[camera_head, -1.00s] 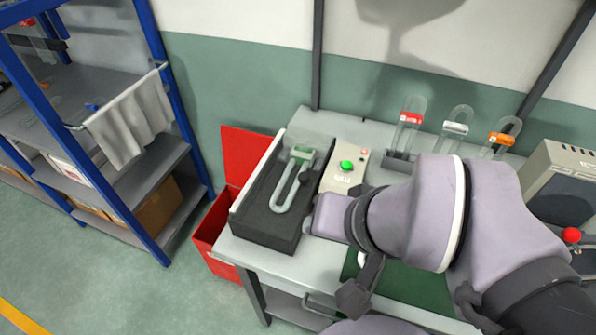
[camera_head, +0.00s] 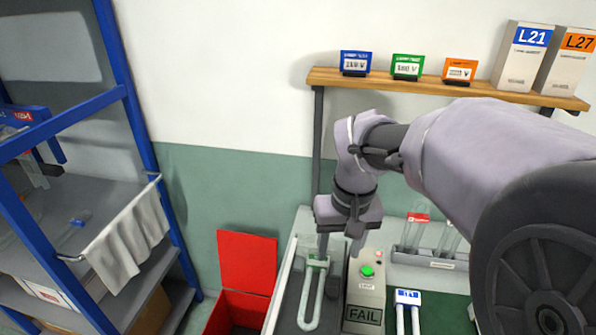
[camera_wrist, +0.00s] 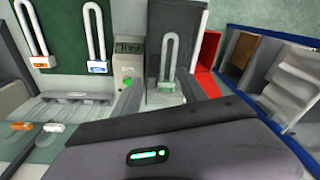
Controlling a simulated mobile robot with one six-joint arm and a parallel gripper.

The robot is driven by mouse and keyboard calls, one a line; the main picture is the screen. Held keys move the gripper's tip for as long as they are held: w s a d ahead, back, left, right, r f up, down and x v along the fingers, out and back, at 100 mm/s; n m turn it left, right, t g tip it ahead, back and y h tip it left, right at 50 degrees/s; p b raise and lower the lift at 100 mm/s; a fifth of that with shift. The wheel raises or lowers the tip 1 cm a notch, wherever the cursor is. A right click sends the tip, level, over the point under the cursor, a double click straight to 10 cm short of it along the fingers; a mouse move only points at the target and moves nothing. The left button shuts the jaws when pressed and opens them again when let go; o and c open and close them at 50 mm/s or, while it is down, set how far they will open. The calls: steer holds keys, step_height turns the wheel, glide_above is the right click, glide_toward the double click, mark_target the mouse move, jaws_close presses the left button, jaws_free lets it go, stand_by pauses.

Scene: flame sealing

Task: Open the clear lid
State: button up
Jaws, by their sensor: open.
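A dark open-topped test bay (camera_head: 292,310) holds a clear U-shaped tube (camera_head: 312,303) with a green label. The bay and tube also show in the wrist view, the tube (camera_wrist: 167,60) upright in the picture. I cannot clearly make out the clear lid; a faint see-through patch lies around the tube's labelled end, just below my gripper. My gripper (camera_head: 338,235) hangs over the far end of the bay, fingers down, open, with nothing seen between them.
A control panel (camera_head: 366,290) with a green button and a FAIL display (camera_head: 363,315) stands right of the bay. A tube rack (camera_head: 428,259) is further right. A red bin (camera_head: 235,312) with a raised red flap (camera_head: 247,262) stands left. A shelf (camera_head: 440,83) holds boxes above.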

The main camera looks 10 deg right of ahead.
mark_target(332, 291)
steer(key=shift+n+g, duration=0.5)
steer(key=shift+g, duration=0.1)
steer(key=w+f+b, duration=0.1)
steer(key=f, duration=0.5)
steer(key=w+f+b, duration=0.1)
steer(key=f+b, duration=0.1)
steer(key=f, duration=0.4)
steer(key=w+d+f+b, duration=0.1)
steer(key=f+b, duration=0.1)
steer(key=f, duration=0.5)
steer(key=shift+w, duration=0.2)
steer(key=shift+c, duration=0.2)
jaws_close()
